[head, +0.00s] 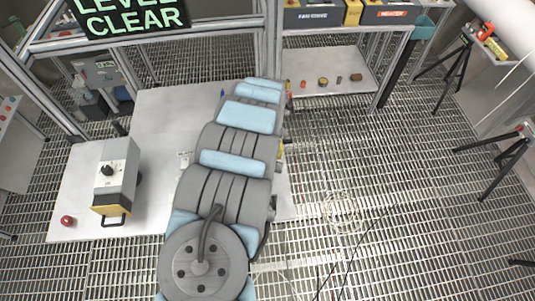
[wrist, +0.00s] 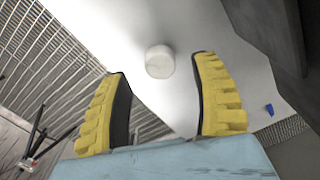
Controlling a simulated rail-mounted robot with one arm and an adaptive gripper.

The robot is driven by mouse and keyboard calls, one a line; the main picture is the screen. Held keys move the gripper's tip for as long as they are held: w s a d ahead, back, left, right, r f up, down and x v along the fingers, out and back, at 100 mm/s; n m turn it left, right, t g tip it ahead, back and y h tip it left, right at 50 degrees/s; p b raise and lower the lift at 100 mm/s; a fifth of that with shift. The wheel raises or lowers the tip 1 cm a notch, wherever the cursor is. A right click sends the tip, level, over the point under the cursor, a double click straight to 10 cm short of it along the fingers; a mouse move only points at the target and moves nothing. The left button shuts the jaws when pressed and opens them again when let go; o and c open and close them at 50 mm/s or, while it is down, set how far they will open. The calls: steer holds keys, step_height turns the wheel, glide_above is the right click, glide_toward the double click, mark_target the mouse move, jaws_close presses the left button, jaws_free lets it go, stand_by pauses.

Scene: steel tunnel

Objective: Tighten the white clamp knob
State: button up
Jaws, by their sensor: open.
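The white clamp knob (wrist: 159,61) shows as a short, pale round knob in the wrist view, above the centre, against a light grey surface (wrist: 185,20). My gripper (wrist: 162,70) has yellow ribbed, black-lined fingers spread wide apart. The knob appears in the gap between the fingertips, slightly beyond them, and nothing is held. I cannot tell the exact distance or see the fingers touching it. In the head view, my arm hides the gripper, and I cannot make out the knob there.
A light table (head: 165,115) carries a grey box with a black dial (head: 117,175) and a small red object (head: 67,221). A shelf (head: 335,65) holds several small parts. A small blue item (wrist: 269,109) lies right of the fingers. Grated floor (head: 400,220) is open at right.

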step_height(320, 180, up, 7)
steer(key=shift+a+f, duration=0.1)
steer(key=shift+f, duration=0.05)
steer(key=shift+w+a+r, duration=0.15)
steer(key=shift+r, duration=0.05)
steer(key=shift+d+r, duration=0.2)
steer(key=shift+r, duration=0.85)
steer(key=shift+s, duration=0.2)
